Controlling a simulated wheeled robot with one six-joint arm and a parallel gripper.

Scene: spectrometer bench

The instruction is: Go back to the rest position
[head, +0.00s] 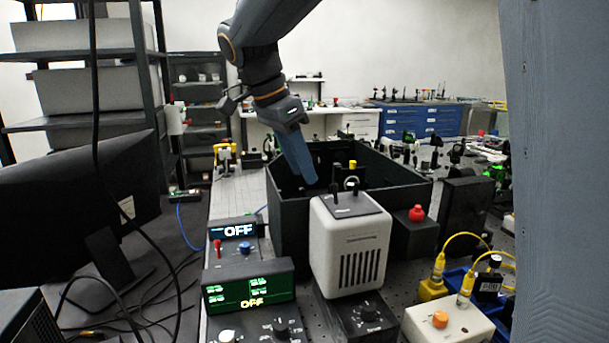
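My arm reaches in from the top of the head view. My gripper (305,172) points down over the open dark box (290,235) on the bench. Its blue-grey fingers overlap into one shape from this angle, so I cannot tell whether they are open or shut. No held object shows at the tips. The fingertips appear at or just above the box's inside, and the exact height is unclear.
A white vented unit (350,250) stands in front of the box. Control boxes with lit "OFF" displays (248,290) are at the front left. A red button (417,213) is at the box's right. A monitor (75,220) stands left. Optics crowd the right.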

